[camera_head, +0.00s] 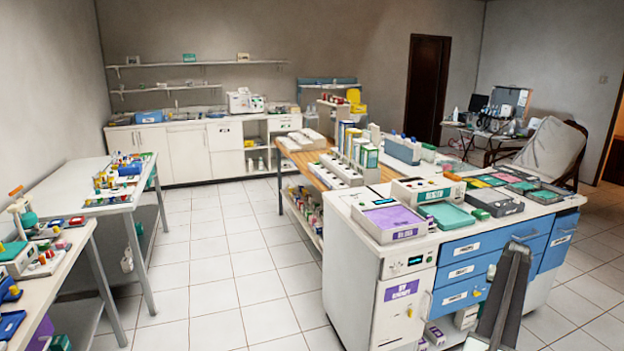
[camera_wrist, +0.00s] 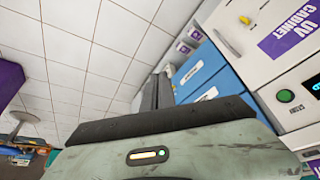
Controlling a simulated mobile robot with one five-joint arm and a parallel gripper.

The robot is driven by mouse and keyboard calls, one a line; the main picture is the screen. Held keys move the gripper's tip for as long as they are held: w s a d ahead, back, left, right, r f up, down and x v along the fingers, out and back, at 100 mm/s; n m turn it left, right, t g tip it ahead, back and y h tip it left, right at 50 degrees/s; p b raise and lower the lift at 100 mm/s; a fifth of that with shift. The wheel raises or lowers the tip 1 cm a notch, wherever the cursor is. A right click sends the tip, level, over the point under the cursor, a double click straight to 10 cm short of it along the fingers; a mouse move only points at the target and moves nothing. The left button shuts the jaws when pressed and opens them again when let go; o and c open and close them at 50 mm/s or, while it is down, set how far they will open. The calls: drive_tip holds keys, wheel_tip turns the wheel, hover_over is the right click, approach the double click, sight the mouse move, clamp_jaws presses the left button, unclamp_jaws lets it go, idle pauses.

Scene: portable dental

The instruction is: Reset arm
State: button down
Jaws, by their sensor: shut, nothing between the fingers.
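My gripper (camera_wrist: 155,93) shows in the wrist view as two dark fingers side by side, closed together with nothing between them. Its grey-green body with a small lit strip fills the lower part of that view. In the head view a dark grey part of my arm (camera_head: 508,290) stands at the lower right, in front of the blue drawers (camera_head: 466,270). In the wrist view the white UV cabinet (camera_wrist: 262,40) is to the right of the fingers, with blue drawers (camera_wrist: 205,72) close behind them. The fingers look apart from both, though the distance is hard to judge.
The white counter (camera_head: 345,205) carries trays and boxes. A white side table (camera_head: 65,200) and a nearer bench (camera_head: 62,268) stand at the left. The tiled floor (camera_head: 225,270) between is clear. A grey chair (camera_head: 548,150) stands at the back right.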

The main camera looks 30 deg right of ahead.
drive_tip(key=w+a+r+n+y+p, duration=0.1)
drive_tip(key=w+a+r+n+p, duration=0.15)
drive_tip(key=w+a, duration=1.45)
drive_tip(key=w+a+r+n+y+p, duration=0.1)
drive_tip(key=w+a, duration=0.2)
drive_tip(key=a, duration=0.6)
drive_tip(key=w+a+n+p, duration=0.1)
drive_tip(key=w+a, duration=0.3)
drive_tip(key=a, duration=0.5)
drive_tip(key=w+a+r+n+y+p, duration=0.1)
drive_tip(key=w+a+n, duration=0.15)
drive_tip(key=a, duration=0.65)
drive_tip(key=w+a+r+n+g+p, duration=0.1)
drive_tip(key=a+r+n+p, duration=0.1)
drive_tip(key=a, duration=2)
drive_tip(key=s+a+r+n+p, duration=0.1)
drive_tip(key=s+a, duration=0.2)
drive_tip(key=a, duration=0.8)
drive_tip(key=s+a+r+n+g+p, duration=0.1)
drive_tip(key=s+a, duration=0.3)
drive_tip(key=a, duration=0.6)
drive_tip(key=shift+a+n+y+p, duration=0.35)
drive_tip(key=shift+a+n+y, duration=0.05)
drive_tip(key=shift+n, duration=0.1)
drive_tip(key=shift+d, duration=0.15)
